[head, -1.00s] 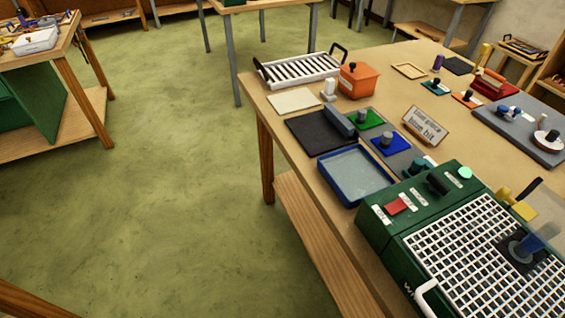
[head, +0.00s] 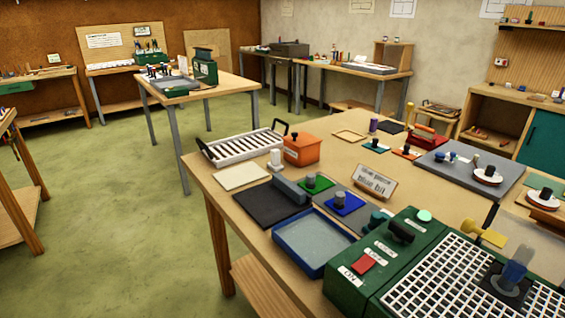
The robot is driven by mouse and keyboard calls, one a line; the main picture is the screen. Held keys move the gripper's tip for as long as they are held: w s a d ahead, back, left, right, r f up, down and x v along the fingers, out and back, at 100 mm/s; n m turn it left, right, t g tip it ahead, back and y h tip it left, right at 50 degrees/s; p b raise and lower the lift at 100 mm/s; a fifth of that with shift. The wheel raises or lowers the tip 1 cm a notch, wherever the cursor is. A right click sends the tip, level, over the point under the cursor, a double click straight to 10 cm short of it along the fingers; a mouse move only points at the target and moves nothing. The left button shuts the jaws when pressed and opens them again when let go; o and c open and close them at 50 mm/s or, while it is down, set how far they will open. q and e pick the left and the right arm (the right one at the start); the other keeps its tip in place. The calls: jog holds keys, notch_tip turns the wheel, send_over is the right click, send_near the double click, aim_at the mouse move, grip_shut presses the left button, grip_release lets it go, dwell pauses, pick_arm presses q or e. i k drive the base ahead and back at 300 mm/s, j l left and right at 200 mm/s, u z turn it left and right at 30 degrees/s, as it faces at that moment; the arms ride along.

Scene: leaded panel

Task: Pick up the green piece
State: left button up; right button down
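The green piece (head: 308,190) is a flat green square with a grey knob on top. Neither of my grippers is in the head view.
A blue tray (head: 283,245) and a green grinder (head: 385,240) with a white grid top stand at the front. A sign (head: 385,179), an orange box (head: 301,149) and a white rack (head: 243,146) stand nearby. Open floor lies left of the table.

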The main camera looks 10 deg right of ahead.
aim_at(314, 185)
jog(key=l+z, duration=0.1)
jog(key=z, duration=1.65)
jog(key=i+j+z, duration=0.1)
jog(key=j, duration=0.7)
